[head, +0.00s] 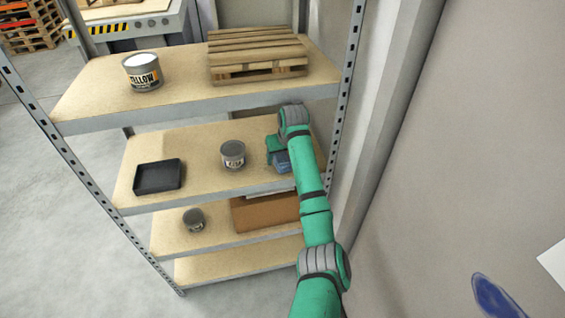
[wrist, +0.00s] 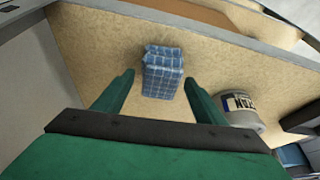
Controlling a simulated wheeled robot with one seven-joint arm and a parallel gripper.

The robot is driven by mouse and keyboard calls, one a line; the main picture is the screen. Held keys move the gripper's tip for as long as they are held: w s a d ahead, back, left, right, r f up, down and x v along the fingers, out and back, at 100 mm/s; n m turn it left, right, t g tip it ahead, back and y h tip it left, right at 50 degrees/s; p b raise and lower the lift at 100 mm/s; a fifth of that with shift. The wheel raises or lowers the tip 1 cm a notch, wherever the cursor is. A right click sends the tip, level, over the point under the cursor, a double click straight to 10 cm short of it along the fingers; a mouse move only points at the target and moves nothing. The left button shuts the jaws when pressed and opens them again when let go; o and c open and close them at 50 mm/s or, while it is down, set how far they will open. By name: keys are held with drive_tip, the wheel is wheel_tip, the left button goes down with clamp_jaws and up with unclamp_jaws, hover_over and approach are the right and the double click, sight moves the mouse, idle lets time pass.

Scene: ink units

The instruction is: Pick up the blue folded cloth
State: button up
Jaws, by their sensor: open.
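The blue folded cloth (wrist: 162,71) has a light grid pattern and lies on a wooden shelf board (wrist: 110,40) in the wrist view. In the head view the cloth (head: 282,161) shows at the right of the second shelf from the top, partly hidden by my green arm. My gripper (wrist: 157,84) is open in the wrist view, with one green finger towards each side of the cloth and nothing held. I cannot tell whether the fingertips touch the cloth. In the head view my gripper (head: 272,148) is at the cloth, mostly hidden behind the arm.
A grey can (head: 232,154) stands left of the cloth, and a black tray (head: 158,176) is farther left. A rack post (head: 344,95) is close on the right. Board between can and tray is clear.

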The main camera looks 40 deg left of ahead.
drive_tip(key=shift+f, duration=0.4)
drive_tip(key=shift+c, duration=0.4)
drive_tip(key=c, duration=1)
drive_tip(key=shift+c, duration=0.2)
drive_tip(key=shift+d+r, duration=0.1)
drive_tip(key=shift+r, duration=0.2)
drive_tip(key=s+d, duration=1)
drive_tip(key=d, duration=0.4)
drive_tip(key=shift+s+d, duration=0.2)
